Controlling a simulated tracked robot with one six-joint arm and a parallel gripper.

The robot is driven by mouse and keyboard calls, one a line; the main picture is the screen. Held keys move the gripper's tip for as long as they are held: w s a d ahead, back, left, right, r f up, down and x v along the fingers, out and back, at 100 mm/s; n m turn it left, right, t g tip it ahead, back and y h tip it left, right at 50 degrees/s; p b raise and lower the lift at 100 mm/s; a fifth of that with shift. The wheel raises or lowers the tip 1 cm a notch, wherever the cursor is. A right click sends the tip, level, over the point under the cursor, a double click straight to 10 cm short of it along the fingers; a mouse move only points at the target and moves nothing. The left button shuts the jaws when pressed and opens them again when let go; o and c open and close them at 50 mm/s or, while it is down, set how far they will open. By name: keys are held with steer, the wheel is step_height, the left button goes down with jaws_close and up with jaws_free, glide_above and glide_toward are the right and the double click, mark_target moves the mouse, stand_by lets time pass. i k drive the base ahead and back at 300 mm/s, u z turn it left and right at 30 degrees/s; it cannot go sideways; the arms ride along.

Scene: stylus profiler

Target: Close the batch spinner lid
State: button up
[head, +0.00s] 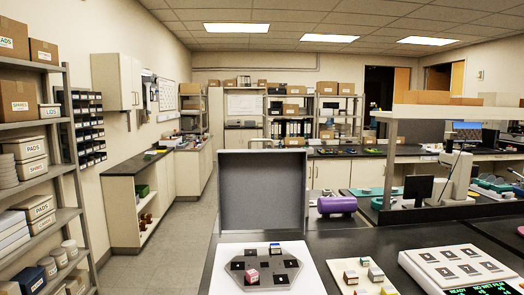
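The batch spinner lid (262,190) is a large grey square panel with a raised rim. It stands open and roughly upright at the back of the spinner, its hollow inner side facing me. The batch spinner's white base (225,284) lies in front of it at the bottom of the head view. On the base is a grey hexagonal plate (266,287) with several dark pockets. A pink-red block (252,275) and a blue-and-white block (275,249) sit on the plate. My gripper is not clearly visible in this view.
A purple cylinder (337,205) lies on the dark bench right of the lid. A white tray (340,266) with several small blocks is right of the spinner. Farther right is a white panel (420,262) with dark squares and a green-lettered display (482,290). Open floor (180,225) lies left.

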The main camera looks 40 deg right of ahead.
mark_target(258, 188)
steer(key=z, duration=0.9)
steer(key=k, duration=1.35)
steer(key=u, duration=0.15)
steer(key=i, duration=0.45)
steer(key=u, duration=0.55)
steer(key=i, duration=0.8)
steer(key=u, duration=0.5)
steer(key=i, duration=0.95)
steer(key=u, duration=0.15)
